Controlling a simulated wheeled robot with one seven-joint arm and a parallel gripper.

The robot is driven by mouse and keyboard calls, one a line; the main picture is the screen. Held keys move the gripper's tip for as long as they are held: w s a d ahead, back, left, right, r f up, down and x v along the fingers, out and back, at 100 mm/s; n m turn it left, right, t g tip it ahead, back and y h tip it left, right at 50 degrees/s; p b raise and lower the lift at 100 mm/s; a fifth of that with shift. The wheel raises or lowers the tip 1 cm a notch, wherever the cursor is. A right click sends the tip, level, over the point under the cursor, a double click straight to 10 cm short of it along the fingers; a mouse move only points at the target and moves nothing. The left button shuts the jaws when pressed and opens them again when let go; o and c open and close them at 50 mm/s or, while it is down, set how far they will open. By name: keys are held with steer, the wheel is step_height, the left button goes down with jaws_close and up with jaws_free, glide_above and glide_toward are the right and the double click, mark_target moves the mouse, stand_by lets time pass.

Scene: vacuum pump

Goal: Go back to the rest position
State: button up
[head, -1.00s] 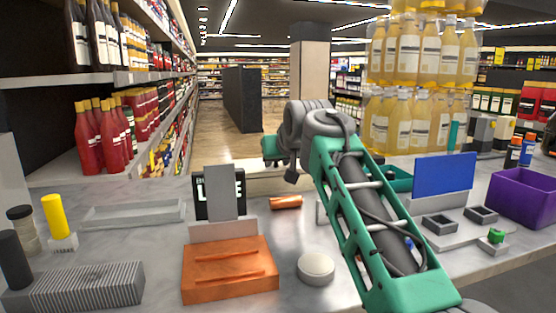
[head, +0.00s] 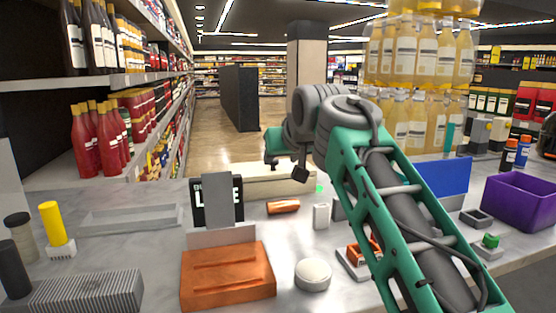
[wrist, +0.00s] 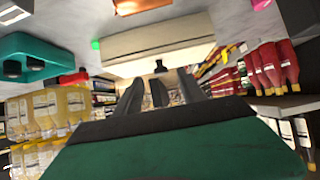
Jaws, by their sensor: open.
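My gripper (wrist: 157,92) shows in the wrist view with its dark fingers apart and nothing between them. In the head view my green and grey arm rises from the lower right, bends at the grey joint and reaches away over the back of the counter. Its far end is near a beige box (head: 245,184) at the counter's back edge. The fingertips are not clear in the head view. The beige box also shows in the wrist view (wrist: 155,44), beyond the fingers.
The counter holds an orange block (head: 228,272), a white puck (head: 313,273), an orange cylinder (head: 283,207), a grey tray (head: 130,219), a ribbed dark block (head: 88,292) and a purple bin (head: 522,202). An orange part (head: 358,254) sits partly behind my arm. Bottle shelves stand at left.

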steer(key=shift+s+r, duration=0.1)
steer(key=shift+r, duration=0.05)
steer(key=s+d+f+m+g+h+p, duration=0.1)
steer(key=s+d+g+p, duration=0.2)
steer(key=s+p, duration=1.1)
steer(key=s+d+f+m+g+h+p, duration=0.1)
steer(key=s+d+g+p, duration=0.3)
steer(key=s+d+p, duration=0.5)
steer(key=s+f+p, duration=0.1)
steer(key=s+p, duration=0.4)
steer(key=p, duration=0.7)
steer(key=shift+s+m+g+h, duration=0.15)
steer(key=shift+m+g+h, duration=0.15)
steer(key=shift+h, duration=0.1)
steer(key=shift+d, duration=0.1)
